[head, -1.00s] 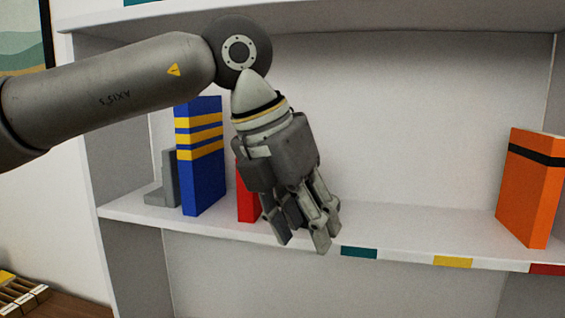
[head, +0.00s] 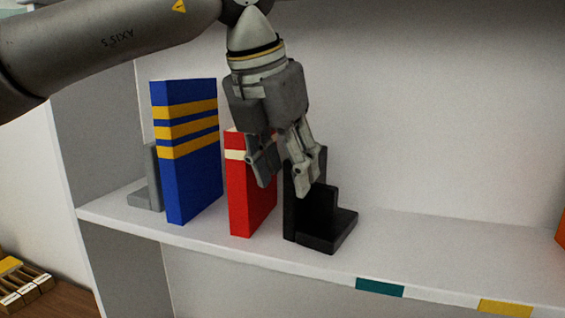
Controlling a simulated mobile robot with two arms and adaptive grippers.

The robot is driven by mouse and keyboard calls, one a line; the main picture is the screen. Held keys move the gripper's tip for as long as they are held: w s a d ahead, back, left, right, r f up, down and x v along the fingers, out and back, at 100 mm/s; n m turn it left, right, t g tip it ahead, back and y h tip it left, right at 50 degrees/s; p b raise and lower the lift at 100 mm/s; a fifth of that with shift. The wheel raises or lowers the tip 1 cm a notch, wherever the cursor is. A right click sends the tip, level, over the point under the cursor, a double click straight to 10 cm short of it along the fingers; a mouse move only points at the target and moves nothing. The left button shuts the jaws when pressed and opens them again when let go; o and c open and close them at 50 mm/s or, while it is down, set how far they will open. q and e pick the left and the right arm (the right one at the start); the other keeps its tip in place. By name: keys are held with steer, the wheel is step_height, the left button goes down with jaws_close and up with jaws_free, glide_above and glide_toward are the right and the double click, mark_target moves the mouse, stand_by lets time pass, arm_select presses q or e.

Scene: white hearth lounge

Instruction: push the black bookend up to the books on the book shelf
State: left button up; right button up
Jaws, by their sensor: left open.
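The black bookend (head: 322,220) stands upright on the white book shelf (head: 400,245), to the right of the red book (head: 250,190), with a small gap between them. The blue book (head: 186,165) with yellow bands stands left of the red book, also with a gap. My left gripper (head: 282,178) is open and points down, in front of the space between the red book and the bookend. It hides part of the red book's upper right and the bookend's upper left. I cannot tell whether a finger touches the bookend. My right gripper is not in view.
A grey bookend (head: 147,185) stands left of the blue book. An orange book (head: 561,232) shows at the right edge. The shelf right of the black bookend is clear. Teal (head: 380,287) and yellow (head: 505,307) labels mark the shelf's front edge.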

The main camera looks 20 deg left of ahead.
mark_target(319, 146)
arm_select(q)
steer(key=w, duration=0.1)
steer(key=w+p, duration=0.1)
steer(key=w, duration=0.1)
steer(key=shift+d+r+p, duration=0.3)
steer(key=shift+d, duration=0.1)
steer(key=w+p, duration=0.1)
steer(key=w, duration=0.1)
steer(key=w+d+p, duration=0.1)
steer(key=w, duration=0.1)
steer(key=w+p, duration=0.1)
steer(key=w, duration=0.2)
steer(key=shift+d+f, duration=0.1)
steer(key=shift+d, duration=0.25)
steer(key=shift+p+x, duration=0.45)
steer(key=shift+x, duration=0.6)
steer(key=shift+w+f, duration=0.3)
steer(key=shift+f, duration=0.3)
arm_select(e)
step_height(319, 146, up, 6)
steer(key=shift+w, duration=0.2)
arm_select(q)
steer(key=shift+c, duration=0.2)
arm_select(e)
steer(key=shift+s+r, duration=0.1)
arm_select(q)
jaws_close()
steer(key=shift+d, duration=0.1)
